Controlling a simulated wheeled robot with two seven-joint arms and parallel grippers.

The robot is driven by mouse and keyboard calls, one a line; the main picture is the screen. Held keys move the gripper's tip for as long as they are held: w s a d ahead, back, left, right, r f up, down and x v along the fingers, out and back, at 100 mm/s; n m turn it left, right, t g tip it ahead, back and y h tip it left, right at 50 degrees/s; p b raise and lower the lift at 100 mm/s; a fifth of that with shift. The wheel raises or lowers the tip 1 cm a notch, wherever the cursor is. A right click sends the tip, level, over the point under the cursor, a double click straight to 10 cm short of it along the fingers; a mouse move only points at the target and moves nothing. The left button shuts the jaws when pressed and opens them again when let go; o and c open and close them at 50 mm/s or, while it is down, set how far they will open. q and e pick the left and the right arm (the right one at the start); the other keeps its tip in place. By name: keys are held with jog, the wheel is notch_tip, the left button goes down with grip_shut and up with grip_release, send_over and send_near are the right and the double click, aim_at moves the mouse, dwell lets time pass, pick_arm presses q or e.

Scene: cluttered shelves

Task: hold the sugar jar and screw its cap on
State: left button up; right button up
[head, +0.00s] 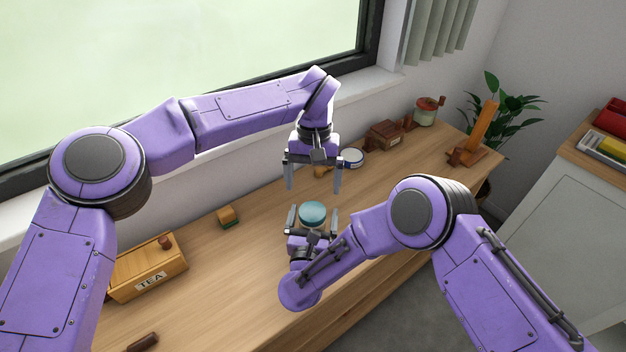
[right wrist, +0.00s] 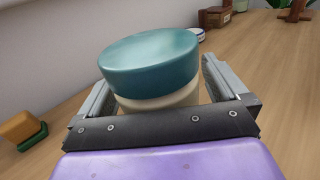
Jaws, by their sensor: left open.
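The sugar jar (right wrist: 160,99) is cream-coloured, and only a strip of its body shows in the right wrist view. Its round teal cap (head: 312,211) sits on top of it, and the cap also fills the middle of the right wrist view (right wrist: 150,62). I cannot tell how tightly it is screwed. My left gripper (head: 313,180) is open and empty, pointing down, just beyond and above the cap.
The counter (head: 235,275) is clear left of the jar.

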pick_arm(q)
notch_tip(320, 180, down, 3)
jog(key=b, duration=0.2)
jog(key=shift+r+b, duration=0.2)
jog(key=shift+b, duration=0.1)
pick_arm(e)
jog(key=s, duration=0.3)
jog(key=s+a, duration=0.1)
jog(key=s, duration=0.6)
jog(key=shift+a+f, duration=0.1)
jog(key=shift+a, duration=0.15)
jog(key=shift+s, duration=0.2)
